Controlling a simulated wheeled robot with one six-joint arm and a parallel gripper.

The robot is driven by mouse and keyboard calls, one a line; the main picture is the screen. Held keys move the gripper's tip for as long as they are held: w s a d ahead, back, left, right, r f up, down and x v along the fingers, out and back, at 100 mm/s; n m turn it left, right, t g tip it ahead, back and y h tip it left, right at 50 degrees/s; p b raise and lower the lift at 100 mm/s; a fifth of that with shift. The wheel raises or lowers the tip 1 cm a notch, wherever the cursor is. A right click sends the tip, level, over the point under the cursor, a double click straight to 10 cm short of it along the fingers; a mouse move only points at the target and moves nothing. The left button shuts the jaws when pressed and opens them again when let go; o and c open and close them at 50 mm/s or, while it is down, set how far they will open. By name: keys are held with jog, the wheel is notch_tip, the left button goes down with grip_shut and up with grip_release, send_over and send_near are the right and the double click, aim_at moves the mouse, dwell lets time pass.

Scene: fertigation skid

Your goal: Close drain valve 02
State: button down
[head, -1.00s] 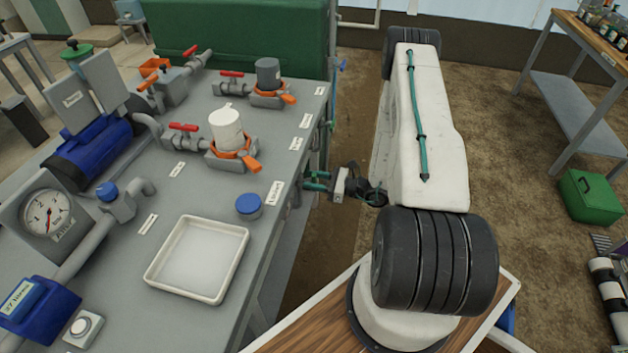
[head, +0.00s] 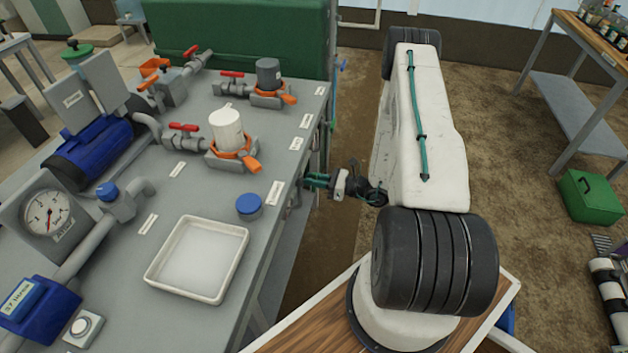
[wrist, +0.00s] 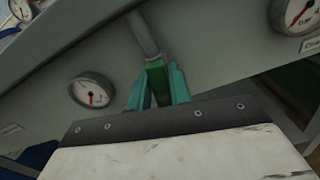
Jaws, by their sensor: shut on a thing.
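My gripper (head: 318,181) is beside the right edge of the grey skid, a little below its top, in the head view. In the wrist view its teal fingers (wrist: 158,88) are shut on a green handle piece (wrist: 154,75) at the end of a grey bar (wrist: 143,36), in front of a grey panel. I take this to be a valve handle, but no readable number shows that it is drain valve 02. The valve's body is hidden, and in the head view the held handle cannot be made out.
In the wrist view, a round gauge (wrist: 91,91) is left of the fingers and another (wrist: 302,11) at the top right. The skid top holds a white tray (head: 158,271), a blue cap (head: 249,205) and red-handled valves (head: 184,127). Open floor (head: 500,140) lies right of my arm.

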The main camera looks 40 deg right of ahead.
jog(key=m, duration=0.4)
jog(key=shift+w+d+m, duration=0.1)
jog(key=shift+d+m, duration=0.05)
jog(key=shift+m, duration=0.15)
jog(key=m, duration=0.3)
jog(key=shift+w+f+m, duration=0.1)
jog(key=shift+f+m, duration=0.1)
jog(key=shift+m, duration=0.1)
jog(key=m, duration=0.3)
jog(key=shift+d+f+m, duration=0.15)
jog(key=shift+m, duration=0.15)
jog(key=shift+f+m, duration=0.2)
jog(key=shift+m, duration=1.7)
jog(key=c, duration=1.4)
grip_release()
jog(key=shift+o, duration=0.2)
